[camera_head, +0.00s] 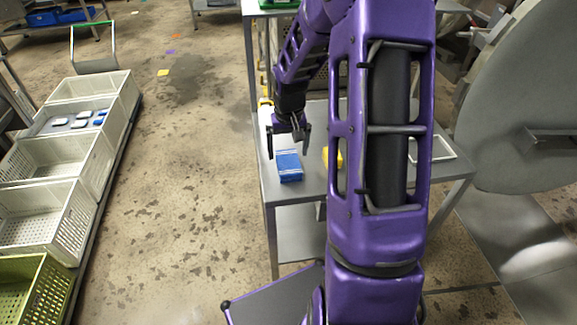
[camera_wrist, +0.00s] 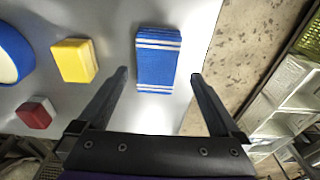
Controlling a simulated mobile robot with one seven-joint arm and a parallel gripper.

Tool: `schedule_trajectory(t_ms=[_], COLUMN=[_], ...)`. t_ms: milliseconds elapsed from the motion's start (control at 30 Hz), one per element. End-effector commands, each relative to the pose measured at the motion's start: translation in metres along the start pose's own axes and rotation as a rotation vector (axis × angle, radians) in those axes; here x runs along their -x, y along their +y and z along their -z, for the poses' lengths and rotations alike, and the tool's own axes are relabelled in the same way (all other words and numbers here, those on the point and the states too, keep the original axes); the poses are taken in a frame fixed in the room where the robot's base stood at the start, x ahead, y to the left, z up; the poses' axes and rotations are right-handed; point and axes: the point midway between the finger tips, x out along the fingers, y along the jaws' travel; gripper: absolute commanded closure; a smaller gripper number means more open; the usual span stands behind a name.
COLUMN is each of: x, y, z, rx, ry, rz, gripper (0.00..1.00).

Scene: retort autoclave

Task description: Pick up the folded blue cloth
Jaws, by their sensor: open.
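The folded blue cloth (camera_head: 288,165) lies on the grey metal table near its left edge in the head view. It is blue with pale stripes, and in the wrist view the cloth (camera_wrist: 158,59) lies flat ahead of the fingertips, between their lines. My gripper (camera_head: 288,146) is above the table near the cloth, pointing down. In the wrist view my gripper (camera_wrist: 158,75) has its two fingers wide apart with nothing between them. The cloth is apart from both fingers.
A yellow block (camera_wrist: 75,60), a red and white block (camera_wrist: 36,113) and a blue-rimmed round item (camera_wrist: 10,55) share the table (camera_head: 268,195). White crates (camera_head: 75,200) stand in a row at the left. A large round metal door (camera_head: 520,90) is at the right.

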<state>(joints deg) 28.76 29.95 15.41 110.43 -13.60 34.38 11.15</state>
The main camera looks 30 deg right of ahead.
Motion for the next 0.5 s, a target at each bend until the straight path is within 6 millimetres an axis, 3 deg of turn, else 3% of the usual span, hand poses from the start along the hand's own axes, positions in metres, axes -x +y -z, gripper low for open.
schedule_trajectory(t_ms=[233,500], x=[-0.018,-0.055], y=[0.001,0.004], z=[0.002,0.007], rx=[0.001,0.001], ry=[-0.001,0.000], rz=[0.000,0.000], gripper=[0.00,0.00])
